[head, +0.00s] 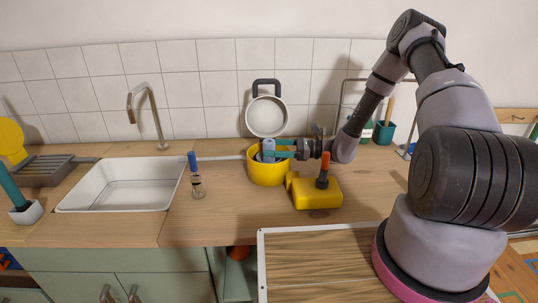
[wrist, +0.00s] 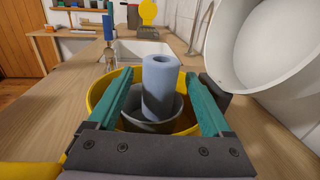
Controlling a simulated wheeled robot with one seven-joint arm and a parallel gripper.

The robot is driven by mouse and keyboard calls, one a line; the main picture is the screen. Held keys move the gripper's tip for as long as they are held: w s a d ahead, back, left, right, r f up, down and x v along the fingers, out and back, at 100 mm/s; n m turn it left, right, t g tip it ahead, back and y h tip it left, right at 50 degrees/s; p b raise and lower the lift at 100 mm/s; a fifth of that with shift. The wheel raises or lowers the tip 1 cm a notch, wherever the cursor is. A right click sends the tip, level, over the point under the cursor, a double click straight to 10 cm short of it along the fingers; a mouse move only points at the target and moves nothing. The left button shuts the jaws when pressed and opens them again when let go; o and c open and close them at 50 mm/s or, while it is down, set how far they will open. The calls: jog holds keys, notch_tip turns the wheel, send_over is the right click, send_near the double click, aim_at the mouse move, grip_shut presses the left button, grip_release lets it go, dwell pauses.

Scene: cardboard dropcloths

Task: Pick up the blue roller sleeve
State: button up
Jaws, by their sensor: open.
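The blue roller sleeve (wrist: 160,92) is a pale blue hollow tube. It stands upright in a grey cup (wrist: 135,122) inside a yellow pot (wrist: 98,90) in the wrist view. In the head view the sleeve (head: 268,147) shows above the rim of the yellow pot (head: 264,174). My gripper (wrist: 158,75) is open, with one teal finger on each side of the sleeve. Gaps show between fingers and sleeve in the wrist view. The sleeve's lower end is hidden in the cup.
A white round pan (head: 267,117) with a dark handle rises behind the pot, close on the right in the wrist view. A yellow block-shaped container (head: 318,192) stands right of the pot.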

jog(key=shift+w+a, duration=0.1)
jog(key=shift+a, duration=0.55)
grip_shut()
jog(key=shift+r, duration=0.15)
